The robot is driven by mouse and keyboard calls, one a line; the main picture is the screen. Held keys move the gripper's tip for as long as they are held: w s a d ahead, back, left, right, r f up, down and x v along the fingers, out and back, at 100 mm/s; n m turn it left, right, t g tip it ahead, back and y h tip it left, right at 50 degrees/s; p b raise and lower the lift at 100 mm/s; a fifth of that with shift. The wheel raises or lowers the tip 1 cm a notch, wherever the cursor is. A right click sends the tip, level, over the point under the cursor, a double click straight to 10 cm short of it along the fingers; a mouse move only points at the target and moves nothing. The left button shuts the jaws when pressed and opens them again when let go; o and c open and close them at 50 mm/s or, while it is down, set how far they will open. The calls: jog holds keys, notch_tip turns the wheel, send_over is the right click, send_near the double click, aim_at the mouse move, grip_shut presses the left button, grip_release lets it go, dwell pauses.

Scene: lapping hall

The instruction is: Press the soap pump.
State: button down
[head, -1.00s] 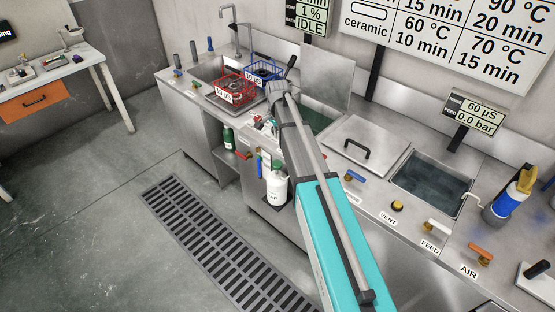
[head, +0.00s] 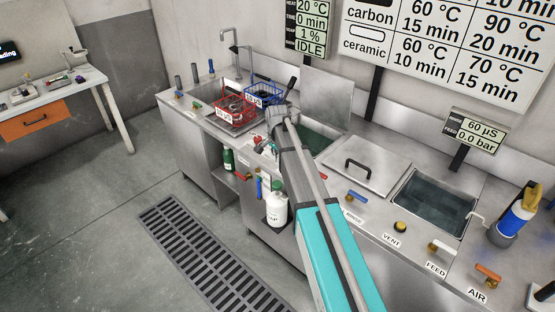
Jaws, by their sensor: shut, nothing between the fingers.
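In the head view, a white soap bottle (head: 277,209) stands upright at the front of the steel counter, below its top. Its label is partly readable, ending in "AP".
Red (head: 233,113) and blue (head: 263,97) baskets stand by the left sink. A closed lid (head: 366,166) and a filled basin (head: 434,203) are to the right. Coloured valve handles line the counter front. A green bottle (head: 228,160) stands on a lower shelf. A floor grate (head: 205,255) lies in front.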

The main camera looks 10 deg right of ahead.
aim_at(278, 184)
jog(key=shift+f+b, duration=5.6)
jog(key=shift+f, duration=0.3)
jog(key=shift+f, duration=0.1)
notch_tip(278, 184, down, 3)
jog(key=b, duration=0.3)
jog(key=shift+r, duration=0.2)
jog(key=shift+s, duration=0.1)
jog(key=shift+r, duration=0.15)
notch_tip(278, 184, up, 14)
jog(key=p, duration=1.4)
jog(key=s+n, duration=1.1)
jog(key=s, duration=1.5)
jog(key=shift+s+a, duration=0.25)
jog(key=shift+a, duration=0.2)
